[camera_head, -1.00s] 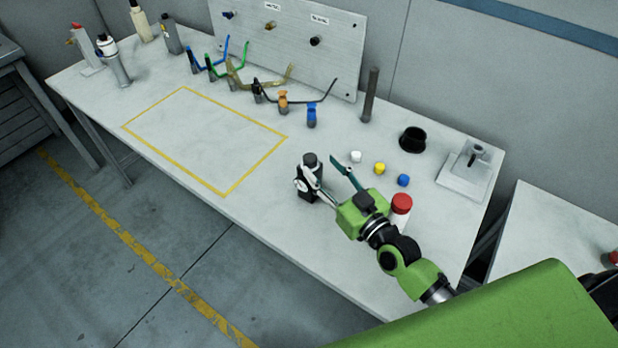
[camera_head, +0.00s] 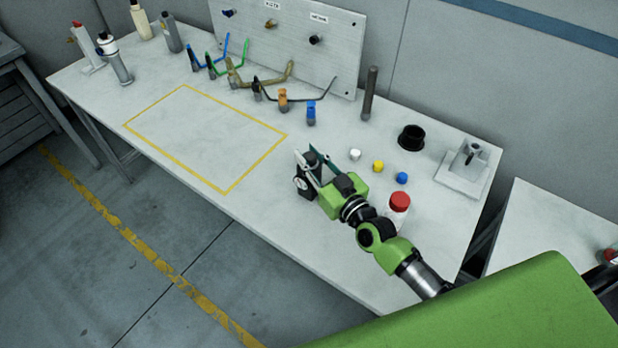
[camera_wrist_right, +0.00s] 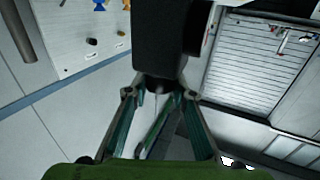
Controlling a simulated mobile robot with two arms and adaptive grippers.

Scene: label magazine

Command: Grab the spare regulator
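The regulator (camera_head: 303,192) is a black block with a round white-faced gauge, upright near the front edge of the workbench. My right gripper (camera_head: 311,164) reaches to it from the right, with one finger on each side of its upper part. In the right wrist view the regulator's dark body (camera_wrist_right: 165,45) fills the top middle, just beyond the fingertips of my right gripper (camera_wrist_right: 160,94). Whether both fingers press on it cannot be made out. My left gripper is in neither view.
A red-capped white container (camera_head: 399,203) stands close beside my right arm. White (camera_head: 355,154), yellow (camera_head: 378,166) and blue (camera_head: 401,178) caps lie behind the gripper. A black cup (camera_head: 411,138) stands farther back. The yellow-outlined rectangle (camera_head: 205,138) on the bench is empty.

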